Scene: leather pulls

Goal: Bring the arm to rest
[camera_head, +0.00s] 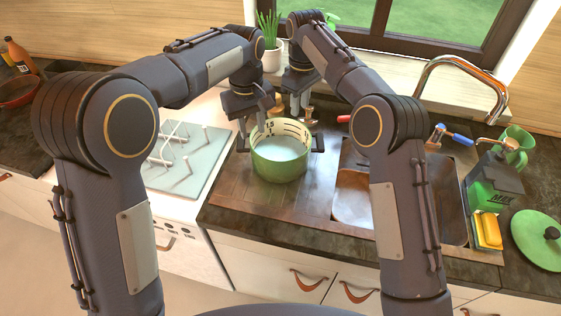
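My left gripper (250,130) points down at the back left of a green pot (281,170), close to its rim and left handle. Its fingers look spread apart, and I see nothing held in them. My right gripper (296,112) points down just behind the pot's back rim. Its two fingers show apart, with no thing clearly between them. The pot stands upright on the wooden counter board, left of the sink, with pale liquid inside and marks on its inner wall. Both arms reach forward over the counter, bent at the elbows.
A sink (352,199) with a chrome faucet (462,66) lies right of the pot. A green soap bottle (492,187), a yellow sponge (488,230) and a green lid (540,243) sit further right. A white hob (185,165) is at left. A potted plant (271,50) stands behind.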

